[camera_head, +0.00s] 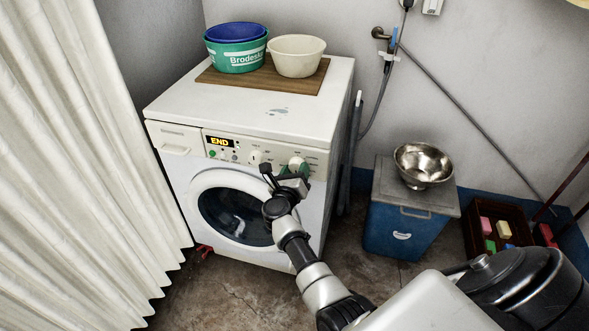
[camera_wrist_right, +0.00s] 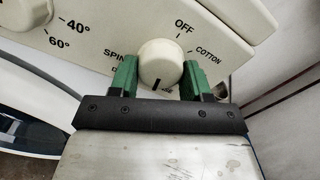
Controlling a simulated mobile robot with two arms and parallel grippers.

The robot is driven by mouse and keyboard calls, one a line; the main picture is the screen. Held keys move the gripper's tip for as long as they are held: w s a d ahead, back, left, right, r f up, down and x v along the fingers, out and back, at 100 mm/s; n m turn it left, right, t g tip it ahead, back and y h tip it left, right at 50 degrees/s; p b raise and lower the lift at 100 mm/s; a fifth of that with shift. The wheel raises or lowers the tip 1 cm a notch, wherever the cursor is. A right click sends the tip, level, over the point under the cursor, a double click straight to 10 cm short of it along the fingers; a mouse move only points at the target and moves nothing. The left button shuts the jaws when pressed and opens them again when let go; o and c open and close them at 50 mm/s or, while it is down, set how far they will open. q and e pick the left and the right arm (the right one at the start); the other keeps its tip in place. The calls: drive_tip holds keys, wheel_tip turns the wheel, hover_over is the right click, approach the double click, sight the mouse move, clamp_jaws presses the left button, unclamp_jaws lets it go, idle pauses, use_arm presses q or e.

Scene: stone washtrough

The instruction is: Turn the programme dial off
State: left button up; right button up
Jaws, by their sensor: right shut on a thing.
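The washing machine (camera_head: 262,125) stands against the wall, its display (camera_head: 219,141) reading END. The programme dial (camera_wrist_right: 161,62) is a round cream knob among printed labels: OFF at its upper right, COTTON to the right and SPIN to the left. A short dark mark shows at the knob's lower edge, away from OFF. My right gripper (camera_wrist_right: 160,80) has its green fingers on both sides of the dial, shut on it. In the head view my right gripper (camera_head: 293,172) is at the panel's right end and partly hides the dial. My left gripper is out of view.
A second knob (camera_head: 255,157) sits left of the dial. Basins (camera_head: 297,55) stand on a board on the machine's top. A blue box (camera_head: 390,231) with a metal bowl (camera_head: 424,164) stands to the right. A white curtain (camera_head: 85,180) hangs at left.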

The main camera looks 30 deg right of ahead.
drive_tip(key=n+p, duration=0.1)
drive_tip(key=n, duration=0.3)
drive_tip(key=shift+s+r+n+p, duration=0.1)
drive_tip(key=shift+n+p, duration=0.2)
drive_tip(key=shift+n, duration=0.1)
drive_tip(key=n+p, duration=0.1)
drive_tip(key=n, duration=0.3)
drive_tip(key=shift+n+p, duration=0.3)
drive_tip(key=shift+p, duration=0.1)
drive_tip(key=n+p, duration=0.1)
drive_tip(key=n, duration=0.3)
drive_tip(key=shift+r+n+p, duration=0.1)
drive_tip(key=shift+n+p, duration=0.2)
drive_tip(key=shift+p, duration=0.1)
drive_tip(key=n+p, duration=0.1)
drive_tip(key=n, duration=0.3)
drive_tip(key=shift+a, duration=0.1)
drive_tip(key=n+p, duration=0.1)
drive_tip(key=n, duration=0.4)
drive_tip(key=shift+p, duration=0.4)
drive_tip(key=n, duration=0.3)
drive_tip(key=shift+a+n+p, duration=0.1)
drive_tip(key=shift+n+p, duration=0.2)
drive_tip(key=shift+p, duration=0.05)
drive_tip(key=n, duration=0.3)
drive_tip(key=shift+n, duration=0.3)
drive_tip(key=shift+a+n+p, duration=0.1)
drive_tip(key=shift+n+p, duration=0.3)
drive_tip(key=shift+n, duration=1.3)
